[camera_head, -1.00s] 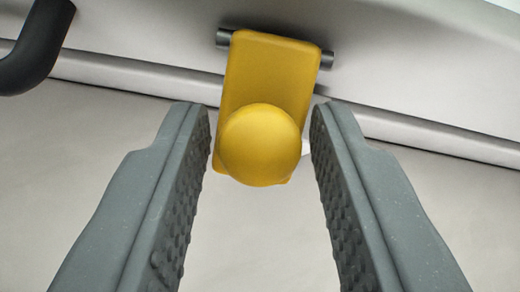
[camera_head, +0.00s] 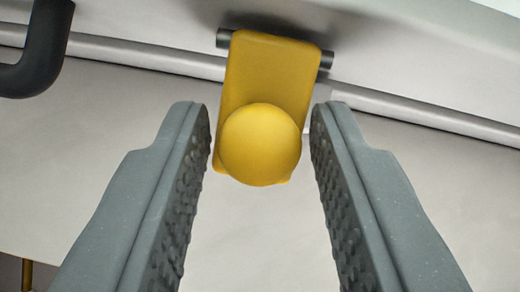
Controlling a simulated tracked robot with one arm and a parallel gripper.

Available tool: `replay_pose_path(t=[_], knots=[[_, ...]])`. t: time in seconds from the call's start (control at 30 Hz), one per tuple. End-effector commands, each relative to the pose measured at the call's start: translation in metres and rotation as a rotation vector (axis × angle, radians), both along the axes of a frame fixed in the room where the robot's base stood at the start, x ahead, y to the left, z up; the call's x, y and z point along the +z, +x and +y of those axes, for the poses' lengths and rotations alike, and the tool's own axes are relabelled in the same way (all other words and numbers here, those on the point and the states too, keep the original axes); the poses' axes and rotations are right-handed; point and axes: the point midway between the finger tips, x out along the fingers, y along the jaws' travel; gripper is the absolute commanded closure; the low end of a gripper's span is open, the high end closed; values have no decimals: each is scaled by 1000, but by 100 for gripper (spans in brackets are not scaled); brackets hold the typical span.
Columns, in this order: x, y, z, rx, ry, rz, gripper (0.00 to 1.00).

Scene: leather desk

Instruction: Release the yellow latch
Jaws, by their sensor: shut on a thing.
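The yellow latch (camera_head: 272,72) is a flat plate with a round yellow knob (camera_head: 260,145) at its lower end. It hangs from a dark metal pin (camera_head: 326,60) along its top edge. My gripper (camera_head: 260,132) has its two grey, textured fingers on either side of the knob. It is shut on the latch at the knob, though a narrow gap seems to show beside the fingertips. The back of the latch is hidden.
A black curved handle (camera_head: 38,55) is at the upper left. A pale panel (camera_head: 100,150) lies behind the latch, with a metal rail (camera_head: 425,115) running across it. A dark gap with a brass-coloured post (camera_head: 27,274) shows at the lower left.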

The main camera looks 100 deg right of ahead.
Motion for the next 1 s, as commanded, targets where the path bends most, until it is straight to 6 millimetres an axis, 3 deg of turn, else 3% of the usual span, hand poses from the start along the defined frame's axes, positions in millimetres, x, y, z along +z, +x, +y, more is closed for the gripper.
replay_pose_path(t=[0.1, 0.13, 0.17, 0.57, 1.0], knots=[[1, 1, 0, 1, -1, -3, 91], [0, 1, 0, 1, -1, -3, 60], [0, 1, 0, 1, -1, -3, 58], [5, -3, -2, 1, -1, -3, 58], [59, -35, -22, -1, 2, -8, 58]])
